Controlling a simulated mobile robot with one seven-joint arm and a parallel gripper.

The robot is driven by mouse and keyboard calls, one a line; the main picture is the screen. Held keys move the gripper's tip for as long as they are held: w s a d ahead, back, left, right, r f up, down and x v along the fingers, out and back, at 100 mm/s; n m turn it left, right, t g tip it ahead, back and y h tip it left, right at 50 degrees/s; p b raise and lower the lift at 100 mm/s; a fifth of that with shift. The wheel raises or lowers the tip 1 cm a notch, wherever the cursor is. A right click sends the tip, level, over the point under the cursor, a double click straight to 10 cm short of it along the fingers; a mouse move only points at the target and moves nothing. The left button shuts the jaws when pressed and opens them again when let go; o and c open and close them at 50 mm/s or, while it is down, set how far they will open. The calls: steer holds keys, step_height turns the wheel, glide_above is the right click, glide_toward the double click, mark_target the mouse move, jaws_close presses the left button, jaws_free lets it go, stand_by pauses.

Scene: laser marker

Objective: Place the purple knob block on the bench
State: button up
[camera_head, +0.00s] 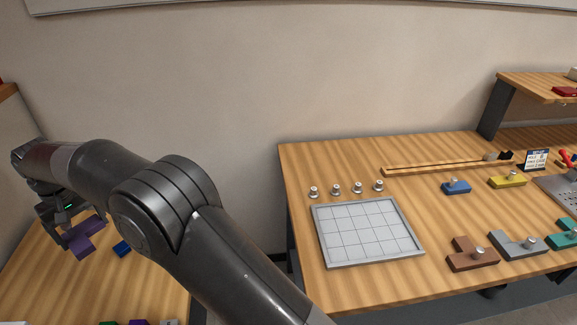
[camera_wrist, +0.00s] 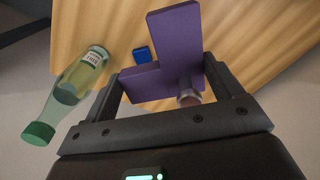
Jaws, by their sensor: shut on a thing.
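The purple knob block (camera_head: 83,243) is at the far left in the head view, over the left wooden bench (camera_head: 45,275). My gripper (camera_head: 66,226) is shut on it. In the wrist view the purple block (camera_wrist: 177,35) shows as angled purple pieces with a metal knob (camera_wrist: 188,94), between the two fingers of my gripper (camera_wrist: 165,90). The block appears held above the wood; the exact gap cannot be told. The right bench (camera_head: 300,165) is a wooden top, with my arm crossing in front of its near left side.
A blue block (camera_head: 121,248) lies near the purple one. A green-capped bottle (camera_wrist: 75,90) shows in the wrist view. On the right bench are a gridded grey tray (camera_head: 365,232), several metal knobs, and blue (camera_head: 456,187), yellow (camera_head: 507,180), brown (camera_head: 472,254) and grey (camera_head: 516,245) knob blocks.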

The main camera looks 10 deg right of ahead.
step_height(320, 180, up, 12)
steer(key=f, duration=0.1)
steer(key=w+d+m, duration=0.3)
steer(key=w+d, duration=0.8)
steer(key=d, duration=0.3)
steer(key=w+d+m, duration=0.4)
steer(key=w+d, duration=0.6)
steer(key=d, duration=0.4)
steer(key=w+d+m, duration=0.3)
steer(key=d, duration=1.2)
steer(key=w+d+m, duration=0.3)
steer(key=d, duration=1.3)
steer(key=s+d+m, duration=0.2)
steer(key=s+d, duration=0.2)
steer(key=d, duration=0.8)
steer(key=s+d+m, duration=0.3)
steer(key=s+d, duration=0.1)
steer(key=d, duration=0.7)
steer(key=s+d+m, duration=0.2)
steer(key=s+d, duration=0.1)
steer(key=d, duration=0.9)
steer(key=s+d+m, duration=0.7)
steer(key=s+d, duration=1.7)
steer(key=s, duration=0.4)
glide_above(491, 215)
step_height(491, 215, down, 18)
steer(key=shift+s+r, duration=0.1)
steer(key=shift+f, duration=1.95)
